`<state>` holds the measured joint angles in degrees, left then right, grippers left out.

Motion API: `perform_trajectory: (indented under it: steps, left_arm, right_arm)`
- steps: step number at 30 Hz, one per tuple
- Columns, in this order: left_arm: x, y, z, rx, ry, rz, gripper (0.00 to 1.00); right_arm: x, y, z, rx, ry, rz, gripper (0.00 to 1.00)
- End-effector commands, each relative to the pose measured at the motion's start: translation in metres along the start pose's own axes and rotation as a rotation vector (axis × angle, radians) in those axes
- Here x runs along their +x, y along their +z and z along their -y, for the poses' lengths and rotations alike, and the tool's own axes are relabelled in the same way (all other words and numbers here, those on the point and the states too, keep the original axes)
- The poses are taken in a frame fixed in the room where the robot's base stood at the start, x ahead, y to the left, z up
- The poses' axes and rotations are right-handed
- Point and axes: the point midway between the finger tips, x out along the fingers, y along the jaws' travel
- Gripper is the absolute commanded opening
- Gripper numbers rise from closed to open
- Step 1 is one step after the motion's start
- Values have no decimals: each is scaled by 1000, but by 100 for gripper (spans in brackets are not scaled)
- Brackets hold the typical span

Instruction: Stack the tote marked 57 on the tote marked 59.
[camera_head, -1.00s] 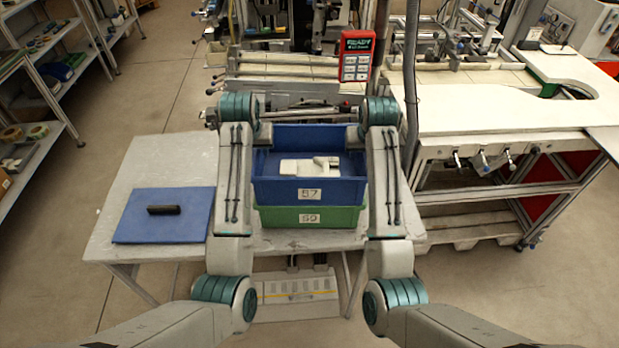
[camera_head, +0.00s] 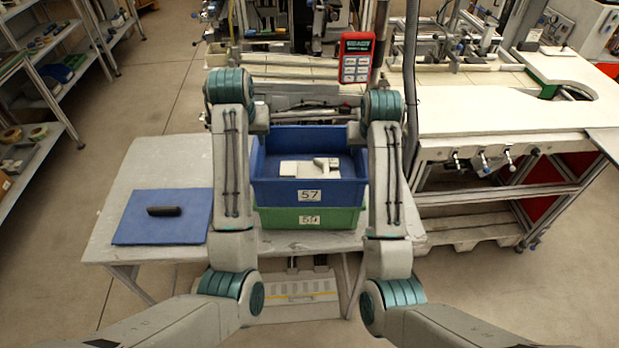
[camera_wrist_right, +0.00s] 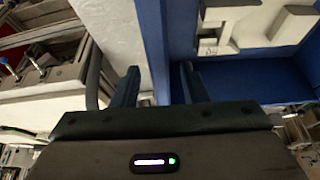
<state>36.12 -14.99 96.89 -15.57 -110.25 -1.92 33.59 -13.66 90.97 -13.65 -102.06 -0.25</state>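The blue tote marked 57 (camera_head: 268,193) sits on the green tote marked 59 (camera_head: 283,218), upright on the grey table; I see no gap between them. Grey-white parts (camera_head: 302,168) lie inside the blue tote, and its wall shows in the right wrist view (camera_wrist_right: 154,35). My left gripper (camera_head: 261,118) is at the blue tote's left rim, its fingers too hidden to read. My right gripper (camera_head: 353,131) is at the right rim. In the right wrist view its fingers (camera_wrist_right: 158,75) stand apart on either side of the wall, with gaps showing.
A blue mat (camera_head: 135,230) with a black object (camera_head: 164,211) lies on the table's left (camera_head: 150,165). A red-framed display (camera_head: 357,58) stands behind the totes. A white-topped workbench (camera_head: 480,110) is to the right, shelves (camera_head: 40,95) to the left.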

Motion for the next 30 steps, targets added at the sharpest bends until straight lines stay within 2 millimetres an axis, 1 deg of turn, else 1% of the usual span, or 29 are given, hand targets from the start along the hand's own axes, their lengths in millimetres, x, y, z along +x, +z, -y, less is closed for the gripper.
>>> perform_trajectory:
  steps: [1, 6, 9, 12, 15, 18, 30]
  left_arm:
    - [0, 0, 0, 0, 0, 0, 40]
    - [0, 0, 0, 0, 0, 0, 40]
    - [0, 0, 0, 0, 0, 0, 40]
    - [0, 0, 0, 0, 0, 0, 40]
    - [1, 0, 0, 0, 0, 0, 40]
    - [1, 0, 0, 0, 0, 0, 40]
    - [1, 0, 0, 0, 0, 0, 40]
  right_arm:
    - [-12, -1, 0, 0, -1, -5, 40]
    - [-49, -1, 0, 1, -1, -5, 40]
    - [-67, -1, 0, 1, 0, -5, 40]
    - [-80, -1, 0, 1, 0, -4, 40]
    - [-88, 0, 0, 1, 1, -3, 40]
    - [-91, 0, 0, 1, 1, -2, 40]
    - [-91, 0, 0, 1, 1, -2, 40]
